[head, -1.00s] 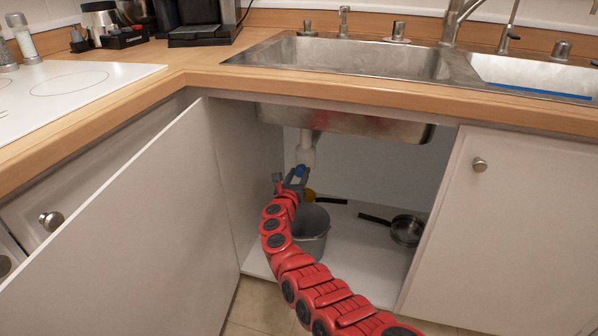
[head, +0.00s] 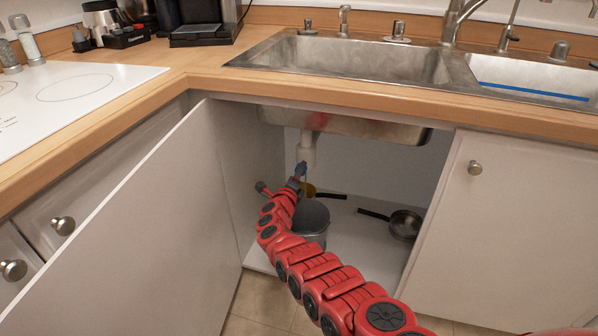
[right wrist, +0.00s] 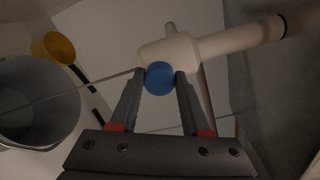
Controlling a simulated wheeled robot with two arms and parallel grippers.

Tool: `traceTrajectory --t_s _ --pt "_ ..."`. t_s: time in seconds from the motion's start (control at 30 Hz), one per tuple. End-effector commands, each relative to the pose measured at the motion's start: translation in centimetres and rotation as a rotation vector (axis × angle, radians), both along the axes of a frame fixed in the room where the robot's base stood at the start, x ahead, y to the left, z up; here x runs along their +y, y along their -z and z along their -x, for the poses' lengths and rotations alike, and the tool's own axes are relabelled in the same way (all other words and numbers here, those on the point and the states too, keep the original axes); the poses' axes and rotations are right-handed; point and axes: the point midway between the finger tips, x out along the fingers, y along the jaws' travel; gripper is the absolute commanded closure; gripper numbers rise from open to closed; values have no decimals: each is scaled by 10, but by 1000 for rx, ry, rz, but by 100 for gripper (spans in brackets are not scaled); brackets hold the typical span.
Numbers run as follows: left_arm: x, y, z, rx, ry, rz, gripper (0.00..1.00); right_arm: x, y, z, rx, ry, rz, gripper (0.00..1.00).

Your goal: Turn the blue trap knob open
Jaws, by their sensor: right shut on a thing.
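The blue trap knob (head: 301,168) sits at the lower end of the white drain pipe (head: 306,150) under the sink. In the right wrist view the round blue knob (right wrist: 159,76) lies between the fingertips of my right gripper (right wrist: 160,80), against the white trap pipe (right wrist: 180,52). My right gripper (head: 297,178) is shut on the knob, at the end of my red arm inside the open cabinet. A thin pale line runs from near the knob to the grey bucket (right wrist: 40,95) in the right wrist view; it looks like a stream. My left gripper is not in view.
The bucket (head: 311,220) stands below the trap, partly behind my arm. A yellow pot (right wrist: 52,47) and a pan (head: 405,224) lie on the cabinet floor. The open door (head: 130,220) bounds the left; the sink basin (head: 350,120) hangs above.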

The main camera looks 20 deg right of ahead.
Motion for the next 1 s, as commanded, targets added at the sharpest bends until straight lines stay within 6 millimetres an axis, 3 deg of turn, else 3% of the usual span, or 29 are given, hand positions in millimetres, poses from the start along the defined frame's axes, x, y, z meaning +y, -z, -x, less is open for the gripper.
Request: traceTrajectory --t_s 0.43,1.0 --pt "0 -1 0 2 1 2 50 1 -1 -1 131 -2 197 100" --pt "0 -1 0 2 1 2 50 1 -1 -1 152 -1 229 100"
